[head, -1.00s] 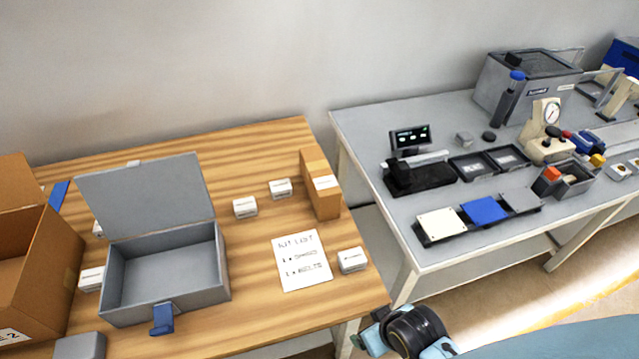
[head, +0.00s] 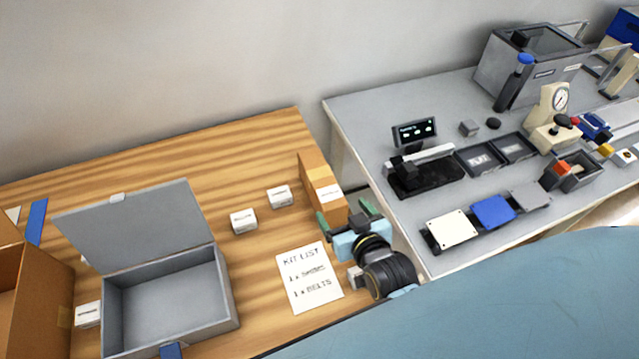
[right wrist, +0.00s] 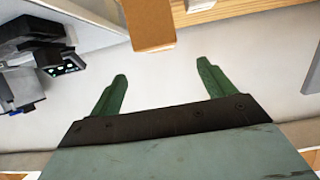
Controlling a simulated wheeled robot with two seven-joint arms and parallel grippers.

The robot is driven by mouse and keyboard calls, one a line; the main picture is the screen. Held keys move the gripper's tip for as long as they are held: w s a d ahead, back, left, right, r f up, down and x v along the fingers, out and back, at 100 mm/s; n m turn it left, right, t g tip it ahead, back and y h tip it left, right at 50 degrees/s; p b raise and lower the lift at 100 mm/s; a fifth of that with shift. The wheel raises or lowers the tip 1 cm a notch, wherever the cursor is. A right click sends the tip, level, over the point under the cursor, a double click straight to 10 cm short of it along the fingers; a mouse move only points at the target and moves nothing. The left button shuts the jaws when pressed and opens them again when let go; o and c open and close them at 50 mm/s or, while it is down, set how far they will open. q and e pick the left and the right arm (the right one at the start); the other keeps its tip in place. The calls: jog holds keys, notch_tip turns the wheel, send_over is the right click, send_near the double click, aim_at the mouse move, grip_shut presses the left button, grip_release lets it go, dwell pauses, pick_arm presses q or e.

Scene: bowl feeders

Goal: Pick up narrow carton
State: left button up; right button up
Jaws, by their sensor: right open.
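The narrow carton (head: 315,177), a tall brown box with a white label, stands at the right edge of the wooden table. My right gripper (head: 345,214) is open and empty, just in front of the carton's near end. In the right wrist view the carton (right wrist: 150,20) shows beyond the fingertips of the open gripper (right wrist: 161,70), roughly in line with the gap and closer to the left finger. I cannot tell the exact distance; no contact shows. My left gripper is not in view.
Small white boxes (head: 243,220) (head: 280,196) stand left of the carton. A kit list sheet (head: 308,278) lies in front. An open grey box (head: 225,310) and a cardboard box (head: 45,305) are at left. A grey bench (head: 365,125) with a scale stands right, beyond a gap.

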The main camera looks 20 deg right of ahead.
send_near(325, 184)
jog(key=shift+w+f, duration=0.75)
jog(key=shift+w, duration=0.15)
jog(key=shift+w+f, duration=0.15)
jog(key=shift+w, duration=0.6)
jog(key=x, duration=0.3)
jog(key=shift+w+d, duration=0.15)
jog(key=shift+w, duration=0.2)
jog(key=shift+w+f, duration=0.15)
jog(key=shift+w, duration=0.2)
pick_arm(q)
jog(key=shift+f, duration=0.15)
pick_arm(e)
jog(key=shift+c, duration=0.9)
grip_shut()
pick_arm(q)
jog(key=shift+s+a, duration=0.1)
